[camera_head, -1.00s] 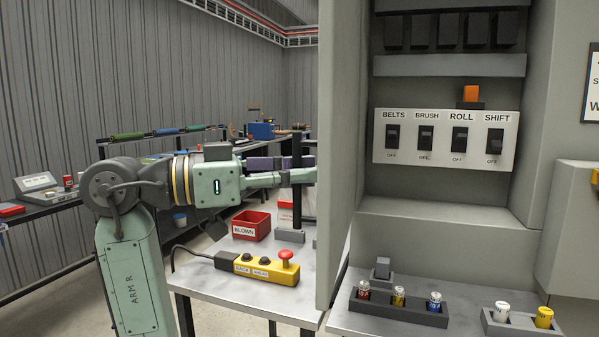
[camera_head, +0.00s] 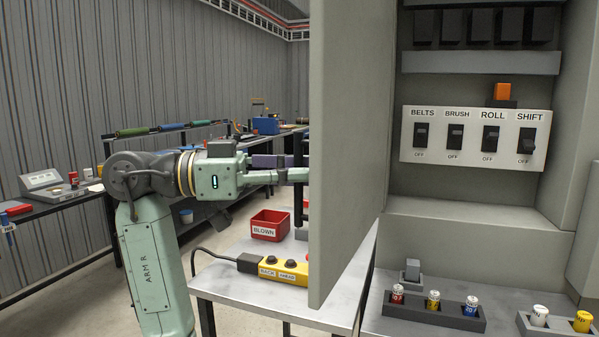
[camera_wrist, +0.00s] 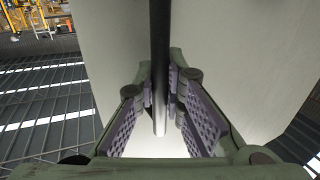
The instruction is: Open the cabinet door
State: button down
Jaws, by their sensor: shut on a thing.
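The grey cabinet door (camera_head: 345,150) stands open at the left of the cabinet, with its inner face toward the head camera. Its black vertical handle (camera_head: 298,205) is on the far, left side of the door. My gripper (camera_head: 298,174) reaches it from the left, and the door partly hides the fingertips. In the wrist view the dark handle bar (camera_wrist: 160,60) runs between the purple ridged pads of my gripper (camera_wrist: 163,115), which is shut on it. The door face (camera_wrist: 215,60) fills much of that view.
Inside the cabinet (camera_head: 465,210) is a panel of several switches (camera_head: 475,138). A fuse holder (camera_head: 430,312) lies in front. Left of the door, a table (camera_head: 225,280) carries a red BLOWN box (camera_head: 269,225) and a yellow control box (camera_head: 283,268).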

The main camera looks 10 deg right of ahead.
jog(key=c, duration=1.7)
grip_release()
jog(key=shift+a, duration=0.1)
jog(key=shift+o, duration=0.2)
jog(key=w+a, duration=0.2)
jog(key=a, duration=0.9)
jog(key=shift+w+a, duration=0.15)
jog(key=shift+a, duration=0.25)
